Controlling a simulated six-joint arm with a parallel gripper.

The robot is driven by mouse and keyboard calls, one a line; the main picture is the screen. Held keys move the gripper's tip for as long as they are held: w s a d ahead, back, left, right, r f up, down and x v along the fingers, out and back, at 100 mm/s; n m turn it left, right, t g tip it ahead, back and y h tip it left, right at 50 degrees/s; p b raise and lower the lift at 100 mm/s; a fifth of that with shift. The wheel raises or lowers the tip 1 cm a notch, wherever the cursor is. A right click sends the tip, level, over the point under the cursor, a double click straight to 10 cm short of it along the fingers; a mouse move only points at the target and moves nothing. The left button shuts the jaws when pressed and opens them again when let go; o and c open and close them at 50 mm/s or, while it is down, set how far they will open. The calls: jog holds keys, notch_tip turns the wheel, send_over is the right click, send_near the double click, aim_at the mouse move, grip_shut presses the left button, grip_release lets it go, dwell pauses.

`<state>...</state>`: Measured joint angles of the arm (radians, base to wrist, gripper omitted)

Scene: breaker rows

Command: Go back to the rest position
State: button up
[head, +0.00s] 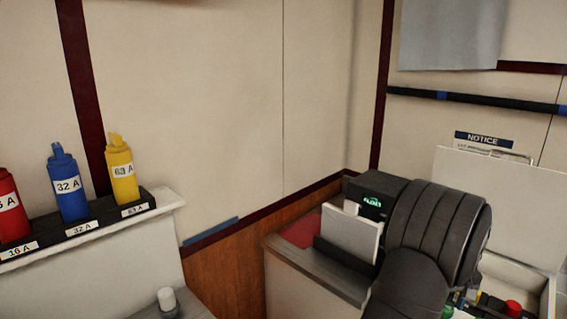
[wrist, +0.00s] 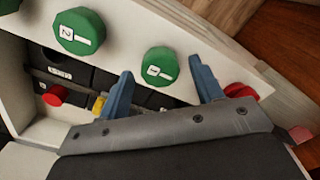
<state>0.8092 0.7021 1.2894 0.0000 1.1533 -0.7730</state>
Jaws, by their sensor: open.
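My gripper (wrist: 160,68) shows in the wrist view as two blue fingers standing apart, with nothing between their tips. A green round knob labelled 1 (wrist: 161,66) lies beyond the gap between the fingers. Another green knob labelled 2 (wrist: 81,31) sits to the upper left on the same white panel. A red knob (wrist: 55,95) is at the left, and a red part (wrist: 241,91) shows just right of the right finger. In the head view my dark arm covers part of the right-hand side, and the gripper itself is hidden there.
Red (head: 10,207), blue (head: 68,186) and yellow (head: 122,170) handled pieces stand in a black labelled rack on the left ledge. A black device with a green display (head: 372,203) and a white card (head: 352,233) stand beside my arm. A white lid (head: 500,200) stands open at right.

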jog(key=shift+r, duration=1.65)
